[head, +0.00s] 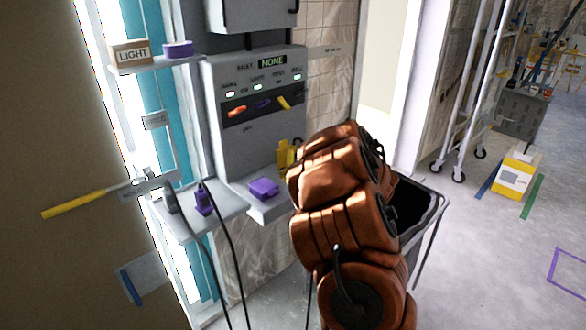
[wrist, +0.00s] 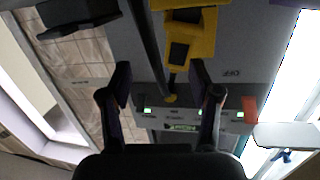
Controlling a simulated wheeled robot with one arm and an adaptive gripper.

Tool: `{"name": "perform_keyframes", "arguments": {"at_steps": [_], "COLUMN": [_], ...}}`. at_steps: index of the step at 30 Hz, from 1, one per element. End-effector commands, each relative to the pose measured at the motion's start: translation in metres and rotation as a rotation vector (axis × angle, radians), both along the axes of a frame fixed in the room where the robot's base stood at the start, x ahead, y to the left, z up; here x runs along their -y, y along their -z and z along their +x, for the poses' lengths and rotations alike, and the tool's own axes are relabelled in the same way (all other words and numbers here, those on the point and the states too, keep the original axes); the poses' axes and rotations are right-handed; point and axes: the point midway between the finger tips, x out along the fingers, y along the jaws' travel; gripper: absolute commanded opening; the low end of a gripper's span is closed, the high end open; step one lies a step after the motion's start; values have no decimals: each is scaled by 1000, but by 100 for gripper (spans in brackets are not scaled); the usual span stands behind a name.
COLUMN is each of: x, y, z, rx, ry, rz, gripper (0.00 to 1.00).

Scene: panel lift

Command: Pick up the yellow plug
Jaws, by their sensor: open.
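A yellow object (head: 285,155) is at the lower right of the grey panel, partly hidden by my arm in the head view. In the wrist view a yellow body (wrist: 188,38) with dark openings is at the top, beyond my fingertips. A smaller yellow piece (head: 284,103) sits on the panel's dark strip, and a yellow tip (wrist: 170,98) shows between my fingers. I cannot tell for certain which is the yellow plug. My gripper (wrist: 161,78) is open and nothing is clearly held. My arm hides it in the head view.
Orange (head: 236,112) and purple (head: 263,104) pieces share the dark strip. A purple block (head: 263,188) sits on the ledge below. A purple corded piece (head: 203,200) stands on the left shelf. A dark open bin (head: 430,205) is right of my arm.

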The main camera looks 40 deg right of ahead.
Motion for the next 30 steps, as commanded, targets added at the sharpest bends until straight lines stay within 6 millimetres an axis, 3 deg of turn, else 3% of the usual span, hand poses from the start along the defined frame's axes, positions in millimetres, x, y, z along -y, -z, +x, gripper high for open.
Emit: {"name": "perform_keyframes", "arguments": {"at_steps": [3, 11, 23, 30], "x": [-3, -14, -15, -16], "y": [14, 21, 19, 17], "z": [-11, -21, 9, 39], "rx": [61, 138, 144, 141], "ry": [-73, -168, -173, -174], "rz": [67, 149, 152, 154], "gripper": [62, 62, 62, 62]}}
